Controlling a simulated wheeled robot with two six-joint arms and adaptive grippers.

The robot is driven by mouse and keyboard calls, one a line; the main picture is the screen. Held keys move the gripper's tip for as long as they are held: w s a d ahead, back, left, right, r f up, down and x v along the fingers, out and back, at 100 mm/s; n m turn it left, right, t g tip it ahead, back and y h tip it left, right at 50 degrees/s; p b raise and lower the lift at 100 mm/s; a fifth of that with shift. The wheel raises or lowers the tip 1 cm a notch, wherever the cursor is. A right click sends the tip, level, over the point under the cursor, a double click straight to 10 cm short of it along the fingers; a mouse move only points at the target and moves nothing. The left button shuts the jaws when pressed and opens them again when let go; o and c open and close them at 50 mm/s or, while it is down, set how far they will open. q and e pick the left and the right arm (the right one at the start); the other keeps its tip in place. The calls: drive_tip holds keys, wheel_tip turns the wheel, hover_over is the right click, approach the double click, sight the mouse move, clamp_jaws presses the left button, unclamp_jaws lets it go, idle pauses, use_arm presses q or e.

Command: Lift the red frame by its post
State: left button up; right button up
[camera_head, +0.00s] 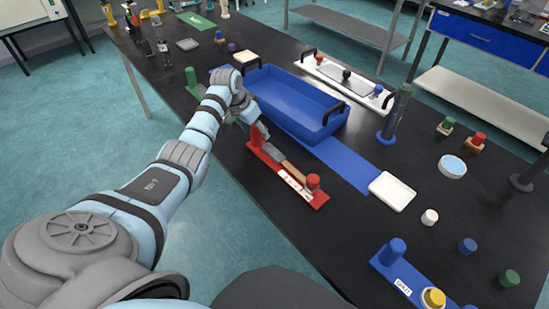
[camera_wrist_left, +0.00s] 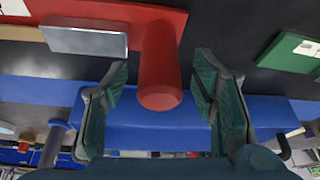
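The red frame (camera_head: 270,179) lies on the black table in the head view, with a white label, a grey bar and a red post at each end. My left gripper (camera_head: 262,131) is at its far-left post. In the left wrist view this red post (camera_wrist_left: 159,65) stands between the two fingers of my left gripper (camera_wrist_left: 163,72). The fingers are open, with a gap on each side of the post. The red base (camera_wrist_left: 105,12) shows at the top with a metal plate. My right gripper is not in view.
A blue tray (camera_head: 285,108) with black handles stands just behind the frame, beside a blue mat (camera_head: 357,167). A blue frame (camera_head: 385,262) lies at the front. A green frame (camera_wrist_left: 295,50) is near in the wrist view.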

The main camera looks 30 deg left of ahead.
use_arm(q)
clamp_jaws()
drive_tip(key=shift+r, duration=0.1)
